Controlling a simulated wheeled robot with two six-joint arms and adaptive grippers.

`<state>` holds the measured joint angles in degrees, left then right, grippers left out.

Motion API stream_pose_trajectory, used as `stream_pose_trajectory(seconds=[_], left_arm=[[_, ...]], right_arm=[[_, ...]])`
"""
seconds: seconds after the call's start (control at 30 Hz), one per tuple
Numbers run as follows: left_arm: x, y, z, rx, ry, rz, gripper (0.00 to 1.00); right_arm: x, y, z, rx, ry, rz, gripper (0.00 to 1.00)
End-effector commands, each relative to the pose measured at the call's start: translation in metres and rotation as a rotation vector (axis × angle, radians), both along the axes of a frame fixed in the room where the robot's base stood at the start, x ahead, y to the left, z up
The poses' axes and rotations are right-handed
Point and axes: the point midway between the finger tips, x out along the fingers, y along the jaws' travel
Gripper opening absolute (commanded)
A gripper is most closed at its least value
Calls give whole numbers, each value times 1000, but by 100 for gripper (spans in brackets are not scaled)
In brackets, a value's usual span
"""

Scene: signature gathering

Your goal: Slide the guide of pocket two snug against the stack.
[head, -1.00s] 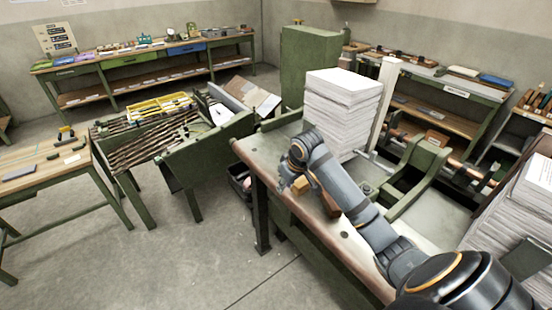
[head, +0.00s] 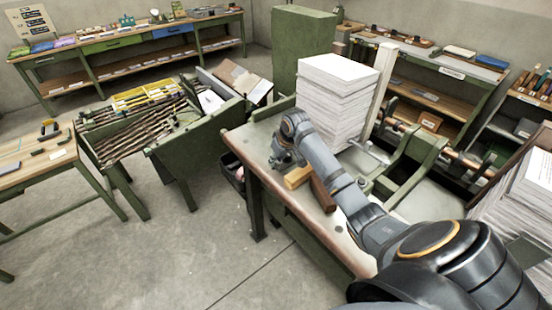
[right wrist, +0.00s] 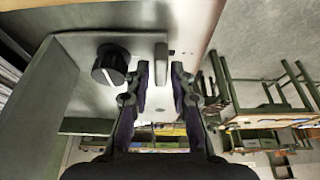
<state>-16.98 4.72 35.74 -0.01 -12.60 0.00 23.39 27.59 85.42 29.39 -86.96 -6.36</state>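A tall stack of white paper sheets (head: 336,105) stands on the green-edged machine bed (head: 262,133). My right gripper (head: 284,160) is low over the bed's left end, in front and left of the stack. In the right wrist view its two fingers (right wrist: 161,88) stand apart, with a narrow grey upright tab (right wrist: 161,62) showing between them; I cannot tell whether they touch it. A grey plate with a black knob (right wrist: 110,65) lies left of the fingers. I cannot tell for certain which part is the guide, and no pocket number is readable. My left gripper is not in view.
A wooden block (head: 297,178) and a brown piece (head: 323,195) lie right beside my right gripper. A pale upright post (head: 384,80) stands behind the stack's right side. A metal bar (head: 372,152) is right of the stack. Open floor lies left of the bed.

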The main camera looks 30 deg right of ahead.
Motion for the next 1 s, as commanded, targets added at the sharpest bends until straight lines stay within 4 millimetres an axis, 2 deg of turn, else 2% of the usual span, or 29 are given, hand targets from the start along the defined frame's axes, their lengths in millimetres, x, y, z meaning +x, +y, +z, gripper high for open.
stream_pose_trajectory(seconds=[0.1,0.37,0.5,0.53,0.87,1.0], left_arm=[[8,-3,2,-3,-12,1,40],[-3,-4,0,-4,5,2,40],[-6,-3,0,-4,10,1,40],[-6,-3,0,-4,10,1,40],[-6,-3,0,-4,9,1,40],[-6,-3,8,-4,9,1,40]], right_arm=[[3,0,-6,-1,0,0,23],[3,0,-8,-2,0,0,21],[3,0,-7,-2,0,0,2],[3,0,-7,-1,0,1,0],[3,0,-7,-1,0,1,0],[4,-14,-5,-3,3,-1,0]])
